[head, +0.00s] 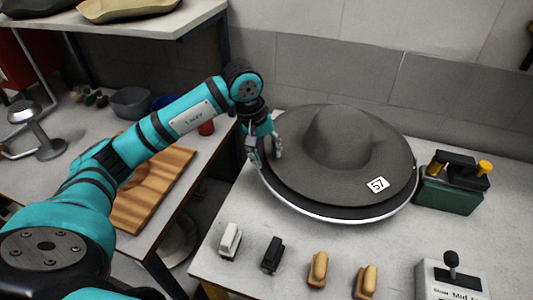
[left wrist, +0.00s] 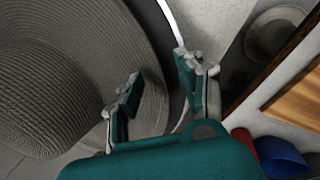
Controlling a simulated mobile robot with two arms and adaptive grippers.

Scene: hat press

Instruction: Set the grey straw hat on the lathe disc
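The grey straw hat (head: 345,145), with a wide brim, a rounded crown and a white "57" tag, lies crown up over the lathe disc (head: 335,215) in the head view. The disc's dark edge and pale rim show below the brim at the front; most of it is hidden. I cannot tell whether the brim touches it all round. My left gripper (head: 265,150) is at the hat's left brim. In the left wrist view the fingers of this gripper (left wrist: 158,90) are apart, one over the woven brim (left wrist: 60,75), the other outside its edge. My right gripper is out of view.
A green box with a yellow knob (head: 450,185) stands right of the disc. Several small blocks and brushes (head: 318,268) line the front, with a lever control box (head: 450,280) at front right. A side table with a wooden board (head: 150,190) stands left, across a gap.

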